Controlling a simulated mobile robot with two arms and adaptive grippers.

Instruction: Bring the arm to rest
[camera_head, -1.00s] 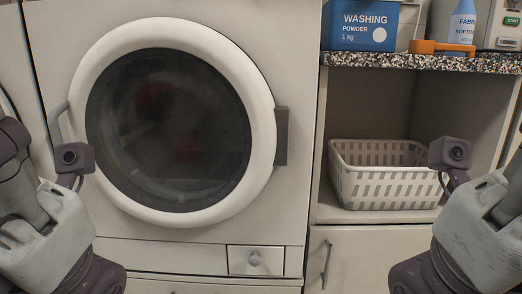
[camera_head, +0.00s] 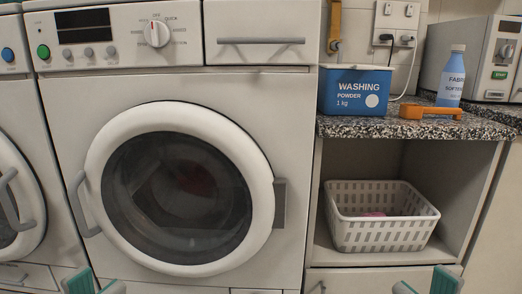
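My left gripper (camera_head: 95,286) shows at the bottom edge on the left, in front of the washing machine's lower front. My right gripper (camera_head: 426,286) shows at the bottom edge on the right, below the shelf with the basket. The rest of both arms is out of view. Neither gripper is seen touching anything.
The washing machine (camera_head: 80,120) has its round door (camera_head: 262,190) shut, with something reddish dimly visible inside. A white basket (camera_head: 385,235) on the shelf holds something pink. The speckled counter (camera_head: 345,127) carries a blue washing powder box (camera_head: 355,92), a softener bottle (camera_head: 452,80) and an orange object (camera_head: 430,112).

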